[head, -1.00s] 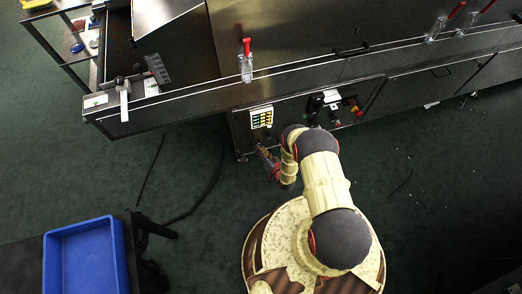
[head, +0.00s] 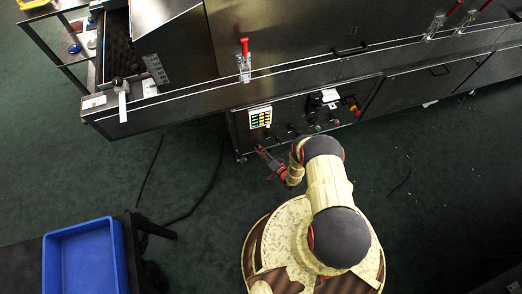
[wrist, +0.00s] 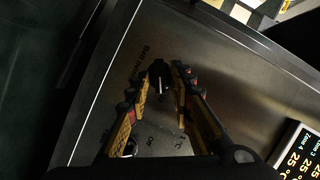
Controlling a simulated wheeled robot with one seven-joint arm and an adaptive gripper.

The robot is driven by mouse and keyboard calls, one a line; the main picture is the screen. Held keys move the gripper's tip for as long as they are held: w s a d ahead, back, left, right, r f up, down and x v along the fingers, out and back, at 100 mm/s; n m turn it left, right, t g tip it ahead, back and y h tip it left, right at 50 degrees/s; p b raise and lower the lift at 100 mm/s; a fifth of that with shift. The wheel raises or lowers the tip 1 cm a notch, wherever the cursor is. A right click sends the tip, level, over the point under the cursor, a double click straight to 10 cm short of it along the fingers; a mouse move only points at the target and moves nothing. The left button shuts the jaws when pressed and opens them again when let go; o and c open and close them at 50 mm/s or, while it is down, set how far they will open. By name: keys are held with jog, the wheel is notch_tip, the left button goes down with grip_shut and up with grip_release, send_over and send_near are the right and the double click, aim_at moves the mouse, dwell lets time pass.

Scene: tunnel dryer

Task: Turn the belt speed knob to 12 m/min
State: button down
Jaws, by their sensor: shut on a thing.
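The belt speed knob (wrist: 158,76) is a small black knob on the dark metal panel. It shows in the wrist view between the two fingers of my gripper (wrist: 157,84), which is shut on it. Printed lettering runs beside the knob, but I cannot read the scale or the value it points to. In the head view my gripper (head: 264,154) is at the lower left of the control panel (head: 290,121), and the knob cannot be made out there.
A lit temperature display (wrist: 299,150) is at the right in the wrist view. A round switch (wrist: 130,148) with ON/OFF lettering lies near the left finger. In the head view, a blue tray (head: 84,258) stands at lower left, and a dark cable (head: 205,190) lies on the green floor.

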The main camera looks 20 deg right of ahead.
jog(key=c, duration=1.9)
grip_release()
jog(key=v, duration=1.2)
